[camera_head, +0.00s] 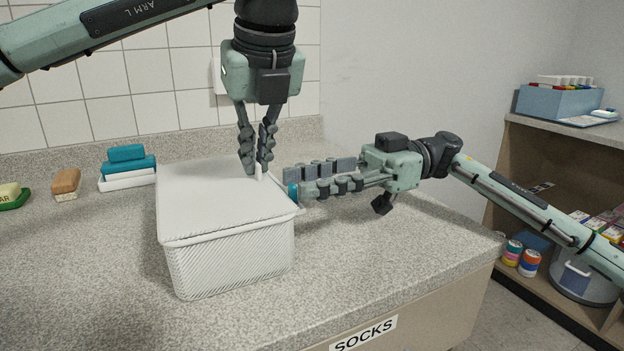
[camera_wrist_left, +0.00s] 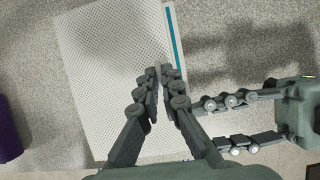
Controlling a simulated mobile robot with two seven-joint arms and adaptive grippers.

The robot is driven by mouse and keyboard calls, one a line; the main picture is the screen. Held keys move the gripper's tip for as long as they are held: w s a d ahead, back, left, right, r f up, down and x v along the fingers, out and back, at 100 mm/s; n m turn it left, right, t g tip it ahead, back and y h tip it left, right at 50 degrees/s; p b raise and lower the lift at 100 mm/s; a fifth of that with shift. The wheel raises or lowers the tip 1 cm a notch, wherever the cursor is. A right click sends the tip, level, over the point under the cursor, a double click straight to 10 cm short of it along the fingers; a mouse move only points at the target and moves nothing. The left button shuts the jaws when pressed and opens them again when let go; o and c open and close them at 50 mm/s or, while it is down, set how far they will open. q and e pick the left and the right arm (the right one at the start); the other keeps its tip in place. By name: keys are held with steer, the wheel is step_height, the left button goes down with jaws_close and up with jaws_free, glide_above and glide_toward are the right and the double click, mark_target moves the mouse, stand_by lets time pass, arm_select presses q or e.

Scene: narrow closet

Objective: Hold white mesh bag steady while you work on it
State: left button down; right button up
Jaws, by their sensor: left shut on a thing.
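The white mesh bag (camera_head: 228,262) is a boxy shape with a flat lid, standing upright on the counter. It also shows from above in the left wrist view (camera_wrist_left: 115,60), with a teal strip along its right side. My left gripper (camera_head: 258,168) points down over the bag's right rear part, shut on a small pale piece of it; the fingers hide most of that piece.
On the speckled counter (camera_head: 90,290) left of the bag are teal and white stacked blocks (camera_head: 128,166), a brown bar (camera_head: 66,183) and a soap dish (camera_head: 12,196). A tiled wall stands behind. Shelves with a blue box (camera_head: 555,101) are at right. The front left counter is clear.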

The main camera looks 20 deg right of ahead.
arm_select(q)
steer(key=c, duration=1.6)
jaws_free()
steer(key=shift+c, duration=0.2)
arm_select(e)
steer(key=w+d, duration=0.2)
steer(key=d, duration=0.9)
steer(key=shift+w+d, duration=0.15)
steer(key=shift+d, duration=0.2)
arm_select(q)
steer(key=shift+r, duration=0.1)
steer(key=v, duration=1.2)
steer(key=shift+s+d, duration=0.1)
